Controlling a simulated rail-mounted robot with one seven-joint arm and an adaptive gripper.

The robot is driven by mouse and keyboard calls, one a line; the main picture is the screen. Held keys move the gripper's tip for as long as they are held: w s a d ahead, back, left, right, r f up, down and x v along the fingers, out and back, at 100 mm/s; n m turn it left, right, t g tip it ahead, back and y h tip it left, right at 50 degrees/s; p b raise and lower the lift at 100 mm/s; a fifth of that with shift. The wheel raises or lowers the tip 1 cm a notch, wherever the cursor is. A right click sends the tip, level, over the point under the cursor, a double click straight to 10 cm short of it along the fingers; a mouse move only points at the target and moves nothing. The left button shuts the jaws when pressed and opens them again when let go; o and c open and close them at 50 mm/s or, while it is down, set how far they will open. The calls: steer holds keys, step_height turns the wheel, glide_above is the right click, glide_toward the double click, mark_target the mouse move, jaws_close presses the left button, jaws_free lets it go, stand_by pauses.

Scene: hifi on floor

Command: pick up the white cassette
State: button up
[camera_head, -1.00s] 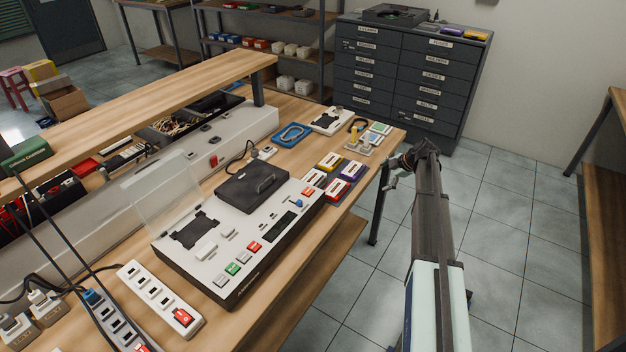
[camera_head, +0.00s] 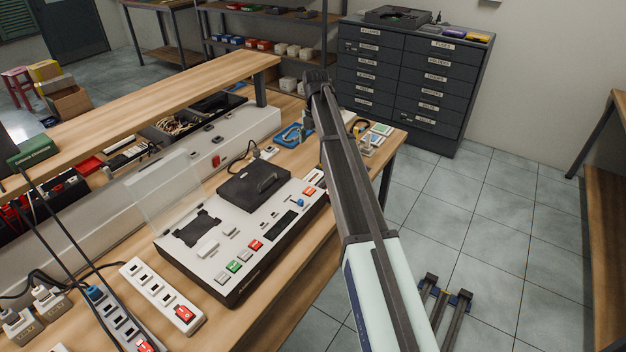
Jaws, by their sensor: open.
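I cannot make out a white cassette. Of the group of cassettes beside the tape machine, only a red-edged one with a pale label (camera_head: 316,178) still shows, at the left edge of my arm. The others there are hidden behind my arm. My arm runs up the middle of the view from the bottom to a dark joint in front of the shelving. My gripper is not clearly visible; it seems to be behind the arm's far end.
The tape machine (camera_head: 281,246) with its raised clear lid stands on the wooden workbench (camera_head: 268,318). A blue tray (camera_head: 289,136) lies behind it. Power strips (camera_head: 160,296) lie at front left. A grey drawer cabinet (camera_head: 413,82) stands behind.

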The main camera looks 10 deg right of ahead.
steer(key=p, duration=0.2)
glide_above(314, 178)
steer(key=f, duration=0.9)
steer(key=shift+s+d, duration=0.2)
steer(key=shift+w+a+f+p, duration=0.1)
steer(key=shift+f+p, duration=0.6)
steer(key=shift+f, duration=0.65)
steer(key=shift+w+a+f+p, duration=0.1)
steer(key=shift+f+p, duration=0.55)
steer(key=shift+f, duration=0.65)
steer(key=c, duration=1.2)
